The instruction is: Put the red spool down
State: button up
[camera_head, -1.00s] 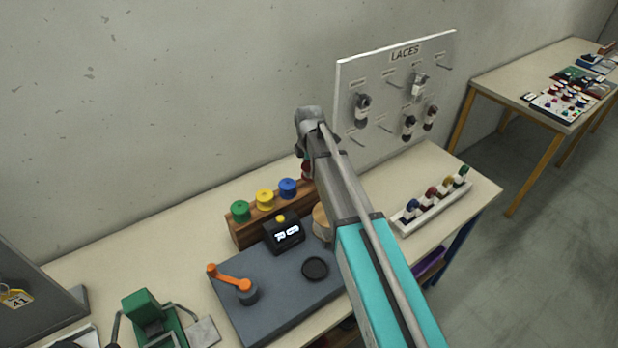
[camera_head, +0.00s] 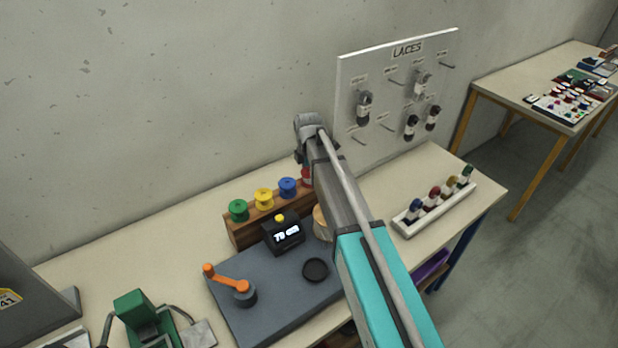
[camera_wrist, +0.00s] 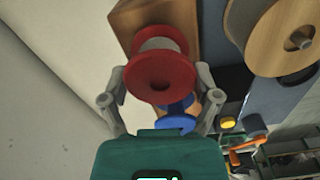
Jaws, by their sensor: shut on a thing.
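The red spool (camera_wrist: 160,72) is held between the two fingers of my gripper (camera_wrist: 161,82) in the wrist view. The wooden spool rack (camera_wrist: 185,22) shows behind and below it. I cannot tell whether the spool touches the rack. In the head view my gripper (camera_head: 308,140) is over the right end of the rack (camera_head: 245,235), and only a sliver of the red spool (camera_head: 306,176) shows beside my arm. Green (camera_head: 238,210), yellow (camera_head: 264,198) and blue (camera_head: 287,187) spools stand in a row on the rack.
A grey machine plate (camera_head: 270,310) with an orange crank (camera_head: 228,280) and a black display box (camera_head: 283,236) lies in front of the rack. A large wooden reel (camera_wrist: 275,35) is close to my gripper. The LACES board (camera_head: 350,75) stands to the right.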

jog(key=shift+f, duration=0.15)
jog(key=o, duration=1)
jog(key=shift+o, duration=0.2)
notch_tip(320, 180, up, 12)
jog(key=p, duration=1.2)
dwell(0.6)
